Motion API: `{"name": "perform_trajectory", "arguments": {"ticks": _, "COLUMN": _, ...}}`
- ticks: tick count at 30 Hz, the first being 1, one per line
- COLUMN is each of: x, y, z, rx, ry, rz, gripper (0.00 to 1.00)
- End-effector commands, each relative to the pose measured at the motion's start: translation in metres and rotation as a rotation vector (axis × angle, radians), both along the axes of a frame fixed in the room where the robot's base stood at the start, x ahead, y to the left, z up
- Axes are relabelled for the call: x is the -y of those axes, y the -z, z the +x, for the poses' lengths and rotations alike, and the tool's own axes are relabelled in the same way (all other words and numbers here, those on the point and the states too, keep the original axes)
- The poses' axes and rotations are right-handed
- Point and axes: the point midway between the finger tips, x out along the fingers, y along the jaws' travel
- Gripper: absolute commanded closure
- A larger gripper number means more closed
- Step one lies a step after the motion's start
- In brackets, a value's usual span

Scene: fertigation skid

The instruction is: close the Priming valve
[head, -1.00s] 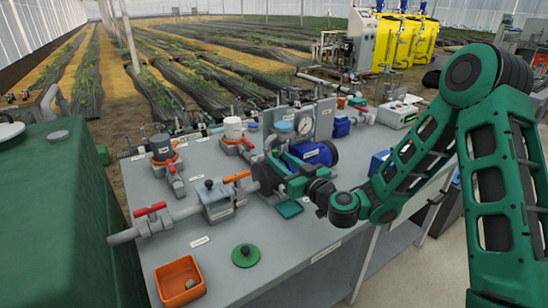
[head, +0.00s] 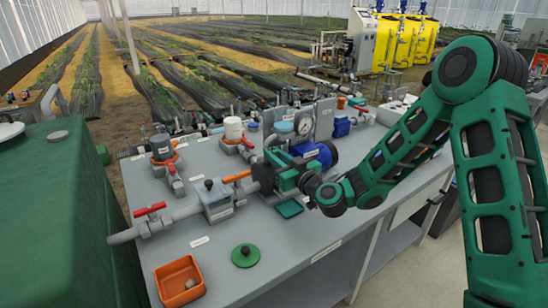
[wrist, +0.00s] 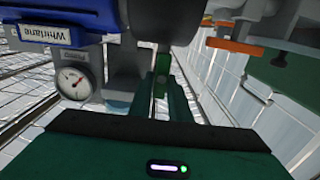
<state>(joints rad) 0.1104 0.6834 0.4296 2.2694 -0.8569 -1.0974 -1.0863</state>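No label naming the Priming valve can be read. On the bench (head: 300,262), a red-handled valve (head: 150,209) sits on the grey pipe at front left. Another red handle (head: 171,169) and an orange handle (head: 236,176) stand farther back. My gripper (head: 284,177) is over the middle of the bench, by the pump with its blue motor (head: 316,153). In the wrist view my green fingers (wrist: 163,90) point in beside a pressure gauge (wrist: 73,82); their gap and anything between them are unclear. An orange handle (wrist: 235,47) shows to their right, apart from them.
A white canister (head: 233,128) and a grey one (head: 162,148) stand at the back. An orange bin (head: 180,282) and a green round lid (head: 245,256) lie at the front. A large green tank (head: 60,220) borders the bench on the left.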

Motion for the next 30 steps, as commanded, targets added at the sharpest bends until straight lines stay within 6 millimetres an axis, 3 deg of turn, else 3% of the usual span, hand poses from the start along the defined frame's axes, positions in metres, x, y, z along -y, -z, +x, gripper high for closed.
{"name": "perform_trajectory", "arguments": {"ticks": 1, "x": -0.007, "y": -0.001, "z": -0.001, "rx": 0.001, "ry": -0.004, "rz": 0.0, "gripper": 1.0}}
{"name": "perform_trajectory", "arguments": {"ticks": 14, "x": 0.0, "y": 0.001, "z": 0.0, "rx": -0.061, "ry": -0.002, "rz": 0.088, "gripper": 1.0}}
{"name": "perform_trajectory", "arguments": {"ticks": 30, "x": 0.007, "y": 0.004, "z": 0.004, "rx": -0.329, "ry": 0.001, "rz": 0.485, "gripper": 1.0}}
